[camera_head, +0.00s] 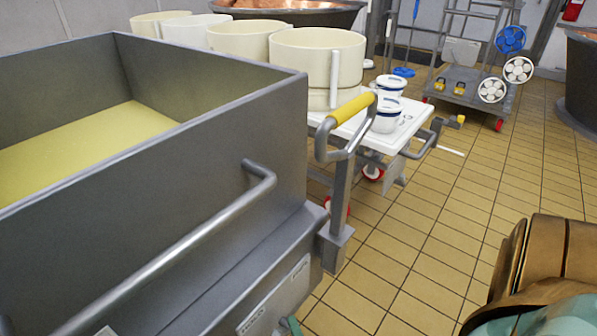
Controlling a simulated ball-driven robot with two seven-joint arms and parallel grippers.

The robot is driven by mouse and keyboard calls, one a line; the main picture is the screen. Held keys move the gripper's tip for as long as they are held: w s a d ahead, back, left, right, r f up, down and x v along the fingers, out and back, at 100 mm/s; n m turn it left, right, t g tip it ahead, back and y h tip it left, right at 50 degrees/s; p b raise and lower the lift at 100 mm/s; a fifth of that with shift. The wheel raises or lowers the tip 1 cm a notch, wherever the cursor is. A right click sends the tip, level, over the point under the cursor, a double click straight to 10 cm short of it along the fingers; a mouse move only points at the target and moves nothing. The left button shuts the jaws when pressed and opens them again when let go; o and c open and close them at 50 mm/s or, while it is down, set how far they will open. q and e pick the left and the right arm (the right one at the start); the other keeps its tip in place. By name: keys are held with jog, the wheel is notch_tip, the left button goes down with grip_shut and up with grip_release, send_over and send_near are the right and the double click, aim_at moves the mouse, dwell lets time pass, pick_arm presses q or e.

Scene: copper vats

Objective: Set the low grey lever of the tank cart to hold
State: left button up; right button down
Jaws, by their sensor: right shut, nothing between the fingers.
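The grey tank cart (215,150), with pale yellow liquid inside, fills the left of the head view. A round grey rail (190,240) runs along its near side. A grey handle with a yellow grip (352,108) stands upright beyond its corner. I cannot make out the low grey lever for sure; a small dark greenish piece (291,326) shows at the bottom edge under a label plate. My left gripper is out of view.
A white table (410,113) with lidded white pots (387,115) stands behind the cart. Cream tubs (318,60) line the back. A wheeled rack (468,85) and copper vats stand further off. Tiled floor (420,235) is clear between cart and right arm.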

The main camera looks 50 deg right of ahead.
pick_arm(q)
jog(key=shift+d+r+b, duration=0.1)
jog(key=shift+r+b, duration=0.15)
jog(key=shift+b, duration=0.05)
pick_arm(e)
jog(key=s+a+f, duration=0.2)
jog(key=s+f, duration=0.1)
jog(key=s, duration=0.5)
jog(key=shift+s+a, duration=0.2)
jog(key=shift+s, duration=0.2)
jog(key=shift+f, duration=0.1)
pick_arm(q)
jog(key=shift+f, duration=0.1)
